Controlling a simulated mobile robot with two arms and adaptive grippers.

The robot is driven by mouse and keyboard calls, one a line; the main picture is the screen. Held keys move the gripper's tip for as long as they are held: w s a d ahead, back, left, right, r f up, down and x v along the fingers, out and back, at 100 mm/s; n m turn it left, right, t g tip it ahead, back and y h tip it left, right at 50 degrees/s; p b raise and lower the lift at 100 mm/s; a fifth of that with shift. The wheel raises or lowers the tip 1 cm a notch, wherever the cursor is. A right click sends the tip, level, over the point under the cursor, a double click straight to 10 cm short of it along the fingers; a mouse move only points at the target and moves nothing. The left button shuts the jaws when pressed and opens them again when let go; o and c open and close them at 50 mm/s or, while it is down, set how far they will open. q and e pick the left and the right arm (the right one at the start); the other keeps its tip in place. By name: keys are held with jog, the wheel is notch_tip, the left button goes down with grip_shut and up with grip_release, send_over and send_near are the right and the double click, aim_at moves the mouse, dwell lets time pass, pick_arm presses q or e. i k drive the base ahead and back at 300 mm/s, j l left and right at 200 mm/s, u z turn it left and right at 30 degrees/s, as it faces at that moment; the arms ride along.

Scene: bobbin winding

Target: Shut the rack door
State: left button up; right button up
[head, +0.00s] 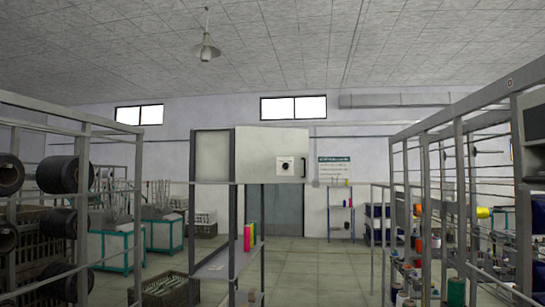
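The rack (233,240) stands in the middle of the head view, a tall grey frame with a box-like compartment (213,156) at its top. A pale door panel (258,155) with a dark handle (304,169) at its right edge and a round dark knob on a white plate (286,166) extends right of the compartment, past the rack's posts. The door appears to stand open, with the compartment's left part uncovered; the exact angle is hard to tell. Neither of my grippers shows in this view, and nothing touches the door.
A frame with large dark spools (62,225) stands at the left. A long rack with colourful thread cones (435,242) stands at the right. A crate (163,290) sits on the floor left of the rack. The tiled floor (325,265) right of the rack is clear.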

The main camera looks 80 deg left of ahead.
aim_at(261, 152)
jog(key=u, duration=2.75)
jog(key=i+j, duration=0.1)
jog(key=i, duration=1.1)
jog(key=j+u, duration=0.05)
jog(key=j, duration=0.05)
